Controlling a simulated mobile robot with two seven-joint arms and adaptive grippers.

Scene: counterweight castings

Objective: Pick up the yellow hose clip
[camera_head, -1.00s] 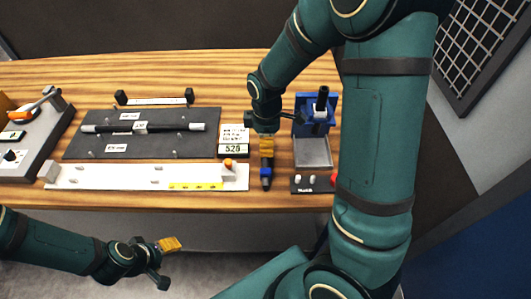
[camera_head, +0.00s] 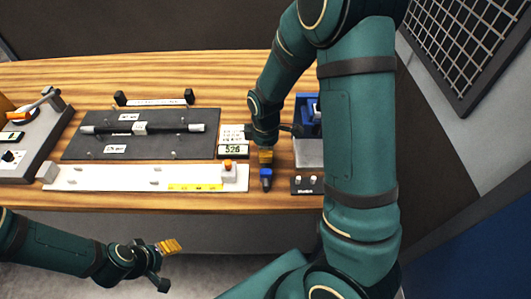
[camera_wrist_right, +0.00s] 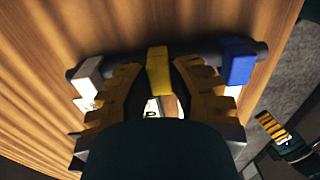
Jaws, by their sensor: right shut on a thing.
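The yellow hose clip (camera_wrist_right: 158,72) is a small block between my right fingertips, on a dark bar seen in the right wrist view. A white clip (camera_wrist_right: 88,78) sits on the bar to its left and a blue clip (camera_wrist_right: 238,62) to its right. My right gripper (camera_head: 265,157) is shut on the yellow clip, low over the table. In the head view its fingers hide the yellow clip, and the blue clip (camera_head: 266,174) shows just in front of them. My left gripper (camera_head: 170,246) hangs before the table's front edge, clear of the clips; its opening is unclear.
A white strip (camera_head: 110,177) and a dark board (camera_head: 190,145) with a black rod lie to the left. A small sign reading 526 (camera_head: 233,151) stands close by the right gripper. A blue stand with a grey tray (camera_head: 309,153) is just right, partly behind my arm.

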